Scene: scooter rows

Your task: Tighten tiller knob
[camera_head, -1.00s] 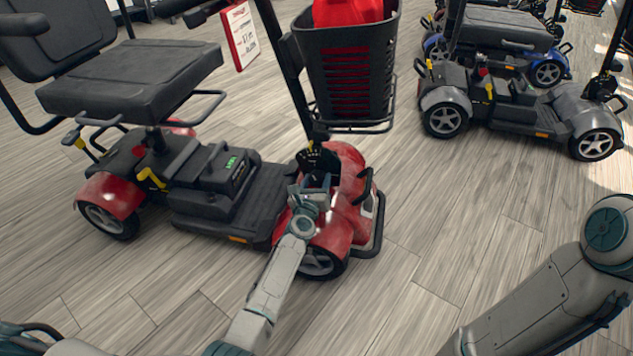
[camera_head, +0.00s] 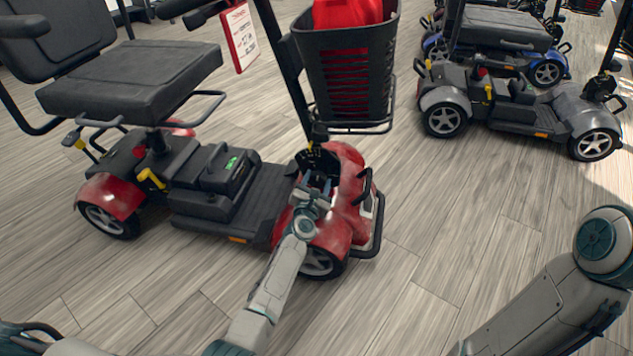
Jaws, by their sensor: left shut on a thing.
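The red scooter (camera_head: 108,192) stands in front of me with its black seat at the left. Its tiller post (camera_head: 284,62) rises from the red front end, with a black basket (camera_head: 350,75) on it. My left gripper (camera_head: 318,181) reaches the black bracket (camera_head: 316,158) at the foot of the tiller. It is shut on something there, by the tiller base. The tiller knob itself is hidden behind my gripper and too small to make out. My right arm (camera_head: 545,305) shows at the lower right; its gripper is out of the picture.
A grey scooter (camera_head: 520,105) stands at the upper right, with a blue scooter (camera_head: 548,72) behind it. A red item (camera_head: 347,12) sits in the basket and a price tag (camera_head: 241,36) hangs by the tiller. Wood floor (camera_head: 440,220) is clear at right.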

